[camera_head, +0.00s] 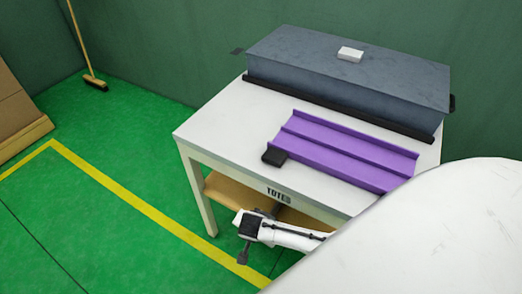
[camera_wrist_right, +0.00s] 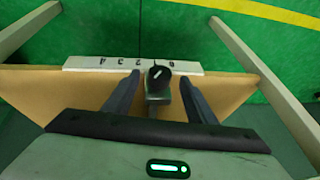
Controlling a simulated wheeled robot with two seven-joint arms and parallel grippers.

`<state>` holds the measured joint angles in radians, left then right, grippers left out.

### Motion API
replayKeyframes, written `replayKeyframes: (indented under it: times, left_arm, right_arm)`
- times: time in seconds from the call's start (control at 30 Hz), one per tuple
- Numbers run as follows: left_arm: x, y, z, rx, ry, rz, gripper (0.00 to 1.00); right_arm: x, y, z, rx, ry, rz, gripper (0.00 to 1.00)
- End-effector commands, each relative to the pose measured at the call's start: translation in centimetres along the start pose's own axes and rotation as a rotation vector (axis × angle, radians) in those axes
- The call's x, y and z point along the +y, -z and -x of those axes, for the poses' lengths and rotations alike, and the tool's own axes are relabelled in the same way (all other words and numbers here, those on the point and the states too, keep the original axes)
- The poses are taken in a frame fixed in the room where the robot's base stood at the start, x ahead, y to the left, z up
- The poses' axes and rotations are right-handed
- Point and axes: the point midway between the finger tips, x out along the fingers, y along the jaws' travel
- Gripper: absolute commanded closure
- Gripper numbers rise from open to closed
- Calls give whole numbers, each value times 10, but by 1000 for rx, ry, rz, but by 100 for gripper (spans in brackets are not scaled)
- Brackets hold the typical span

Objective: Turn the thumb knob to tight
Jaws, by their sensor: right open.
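The thumb knob (camera_wrist_right: 158,77) is round and black with a white pointer line, slanted toward the upper right in the right wrist view. A grey stem or block (camera_wrist_right: 159,104) shows just below it. A white strip (camera_wrist_right: 105,63) with black markings runs behind it; the markings are too small to read surely. My right gripper (camera_wrist_right: 160,80) is open, one finger on each side of the knob, with a visible gap on both sides. In the head view my right gripper (camera_head: 249,238) is low at the table's front; the knob cannot be made out there. My left gripper is not in view.
The white table (camera_head: 215,125) carries a purple ribbed panel (camera_head: 345,150), a small black block (camera_head: 274,156) and a large grey box (camera_head: 345,75) with a white piece (camera_head: 350,54) on top. A wooden shelf (camera_head: 222,192) sits below.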

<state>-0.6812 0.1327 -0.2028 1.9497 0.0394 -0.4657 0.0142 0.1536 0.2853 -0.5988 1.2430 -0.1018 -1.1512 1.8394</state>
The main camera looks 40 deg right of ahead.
Motion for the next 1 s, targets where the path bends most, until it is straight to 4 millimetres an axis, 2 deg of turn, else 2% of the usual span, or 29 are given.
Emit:
replayKeyframes:
  times: [0.03, 0.2, 0.53, 0.57, 0.8, 1.0]
  left_arm:
    - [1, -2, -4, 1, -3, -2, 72]
    - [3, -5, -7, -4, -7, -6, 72]
    - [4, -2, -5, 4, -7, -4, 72]
    - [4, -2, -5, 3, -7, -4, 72]
    - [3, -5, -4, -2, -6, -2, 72]
    - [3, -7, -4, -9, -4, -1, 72]
  right_arm:
    - [0, 1, -11, 3, -1, 0, 49]
    - [-1, 0, -26, 0, 1, -1, 49]
    - [0, 0, -30, -1, 1, 0, 49]
    - [0, 0, -30, -1, 1, 0, 51]
    - [0, 0, -29, -1, 1, 0, 90]
    - [1, 0, -29, -1, 13, -4, 90]
